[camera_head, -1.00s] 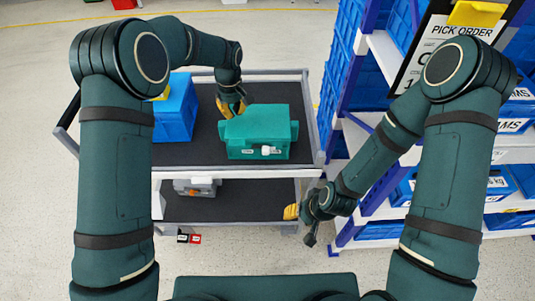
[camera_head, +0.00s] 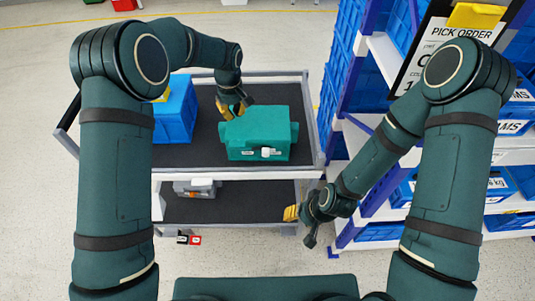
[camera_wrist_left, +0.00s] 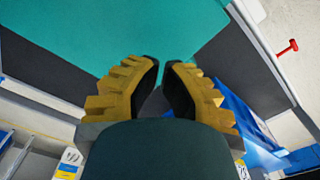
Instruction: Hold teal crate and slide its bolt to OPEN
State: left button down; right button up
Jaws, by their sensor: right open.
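The teal crate (camera_head: 262,124) stands on the cart's upper shelf, with a lug on each side. Its front face carries a small white knob-like piece (camera_head: 266,153) and pale labels too small to read. My left gripper (camera_head: 232,108) is at the crate's back left corner, pointing down. In the left wrist view its yellow fingers (camera_wrist_left: 161,72) have a gap between the tips with nothing seen in it; the teal crate (camera_wrist_left: 120,30) is just beyond them. Contact cannot be told. My right gripper (camera_head: 291,213) is open and empty, low by the cart's right front corner.
A blue bin (camera_head: 174,112) stands left of the crate on the cart's dark upper shelf (camera_head: 207,150). A grey object (camera_head: 194,188) lies on the lower shelf. A rack with blue bins (camera_head: 345,85) is close on the right. A rail edges the cart.

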aim_at(235, 122)
pick_arm(q)
jog(key=shift+f, duration=0.2)
pick_arm(e)
jog(key=shift+f, duration=0.1)
pick_arm(q)
jog(key=shift+f+b, duration=0.3)
jog(key=shift+f, duration=0.05)
pick_arm(e)
jog(key=shift+f, duration=0.2)
pick_arm(q)
jog(key=shift+f+b, duration=0.35)
jog(key=shift+f, duration=0.25)
pick_arm(e)
jog(key=shift+f, duration=0.35)
pick_arm(q)
jog(key=shift+f, duration=0.3)
pick_arm(e)
jog(key=shift+f, duration=0.2)
pick_arm(q)
jog(key=shift+f, duration=0.1)
jog(key=shift+s, duration=0.1)
